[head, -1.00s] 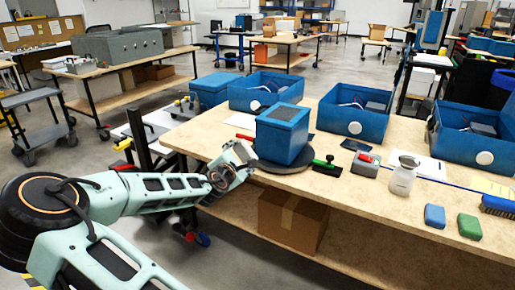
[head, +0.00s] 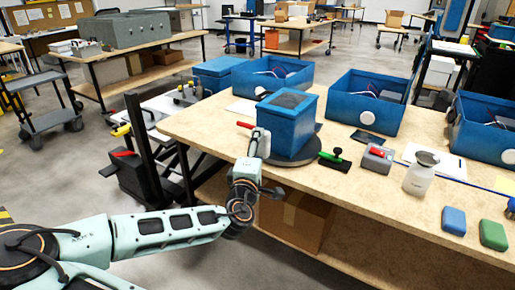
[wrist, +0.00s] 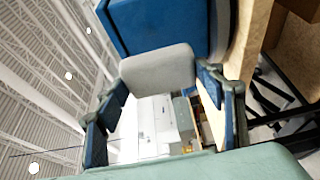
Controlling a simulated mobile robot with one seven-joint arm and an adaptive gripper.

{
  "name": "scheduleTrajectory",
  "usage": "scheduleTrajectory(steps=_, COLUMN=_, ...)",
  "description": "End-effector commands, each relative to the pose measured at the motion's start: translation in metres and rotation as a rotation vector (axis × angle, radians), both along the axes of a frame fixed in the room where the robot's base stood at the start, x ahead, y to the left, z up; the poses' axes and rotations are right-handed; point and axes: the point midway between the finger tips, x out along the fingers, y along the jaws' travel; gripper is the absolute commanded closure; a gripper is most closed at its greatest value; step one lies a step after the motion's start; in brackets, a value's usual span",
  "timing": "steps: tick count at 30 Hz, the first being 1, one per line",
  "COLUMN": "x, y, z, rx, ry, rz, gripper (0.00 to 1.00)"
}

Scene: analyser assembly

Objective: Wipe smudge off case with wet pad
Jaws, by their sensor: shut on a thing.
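The blue case (head: 287,122) with a dark panel on top stands upright on a round grey turntable (head: 290,160) at the near edge of the bench. My gripper (head: 258,150) is at the case's lower left side. It is shut on a pale grey pad, which fills the space between its fingers in the wrist view (wrist: 158,70). The case (wrist: 165,22) shows just beyond the pad. The pad looks very close to the case wall; I cannot tell if they touch. No smudge can be made out on the visible faces.
Blue and green blocks (head: 453,221) lie farther right. Open blue cases (head: 367,103) line the back. A carton (head: 297,218) sits below.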

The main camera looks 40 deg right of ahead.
Motion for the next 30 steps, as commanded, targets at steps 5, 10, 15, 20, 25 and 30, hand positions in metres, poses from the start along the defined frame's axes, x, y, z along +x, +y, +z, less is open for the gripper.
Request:
scheduleTrajectory(steps=5, x=-0.003, y=0.0, z=0.002, rx=0.012, ry=-0.03, rz=0.005, gripper=0.56)
scheduleTrajectory(steps=10, x=0.002, y=-0.013, z=0.002, rx=0.013, ry=-0.033, rz=0.004, gripper=0.56)
scheduleTrajectory(steps=15, x=0.009, y=-0.03, z=0.002, rx=0.013, ry=-0.031, rz=0.003, gripper=0.56)
scheduleTrajectory(steps=20, x=0.015, y=-0.043, z=0.002, rx=0.013, ry=-0.031, rz=0.005, gripper=0.56)
scheduleTrajectory(steps=25, x=0.018, y=-0.051, z=0.002, rx=0.013, ry=-0.03, rz=0.006, gripper=0.56)
scheduleTrajectory(steps=30, x=0.019, y=-0.053, z=0.002, rx=0.012, ry=-0.029, rz=0.006, gripper=0.56)
